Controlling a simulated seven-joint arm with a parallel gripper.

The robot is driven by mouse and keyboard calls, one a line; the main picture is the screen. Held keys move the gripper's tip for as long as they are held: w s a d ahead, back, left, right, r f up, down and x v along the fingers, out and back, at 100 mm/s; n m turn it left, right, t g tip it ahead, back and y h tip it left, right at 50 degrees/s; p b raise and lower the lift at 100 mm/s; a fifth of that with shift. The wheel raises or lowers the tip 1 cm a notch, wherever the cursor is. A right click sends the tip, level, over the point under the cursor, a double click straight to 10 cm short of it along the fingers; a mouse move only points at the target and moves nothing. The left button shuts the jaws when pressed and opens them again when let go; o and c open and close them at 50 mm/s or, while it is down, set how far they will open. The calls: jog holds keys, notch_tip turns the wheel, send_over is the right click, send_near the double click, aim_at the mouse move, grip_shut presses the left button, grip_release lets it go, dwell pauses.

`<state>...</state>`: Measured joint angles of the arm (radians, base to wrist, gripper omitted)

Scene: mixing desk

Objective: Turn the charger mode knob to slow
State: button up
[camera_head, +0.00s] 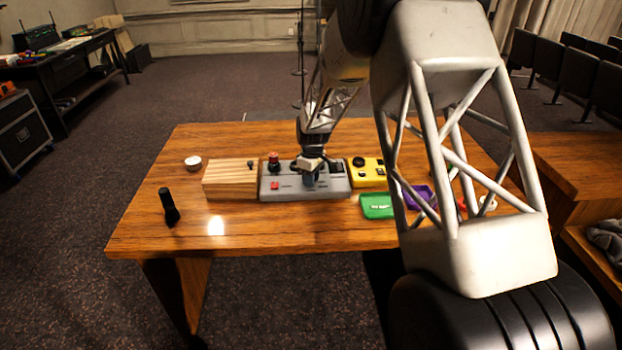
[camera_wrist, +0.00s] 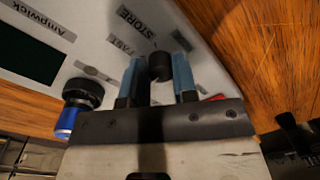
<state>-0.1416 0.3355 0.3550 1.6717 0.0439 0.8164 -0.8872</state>
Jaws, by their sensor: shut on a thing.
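The charger is a grey box (camera_head: 283,187) on the wooden table in the head view. In the wrist view its light panel (camera_wrist: 92,20) carries "STORE" and "FAST" labels and a dark screen (camera_wrist: 30,52). A small black knob (camera_wrist: 160,68) stands beside the "FAST" label. My gripper (camera_head: 311,180) is over the box, and its blue fingers (camera_wrist: 159,74) are shut on the black knob from both sides. The knob's pointer is not readable, and no "slow" label can be read. A black cap with a blue body (camera_wrist: 80,100) is to the left.
A red knob (camera_head: 273,159) rises from the grey box. A wooden block (camera_head: 230,180) stands at its left and a yellow box (camera_head: 368,172) at its right. A green tray (camera_head: 377,206) and purple item (camera_head: 420,195) lie nearby.

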jog(key=o, duration=0.9)
jog(key=shift+w+d+r, duration=0.1)
jog(key=shift+w+r, duration=0.05)
jog(key=shift+r, duration=3.75)
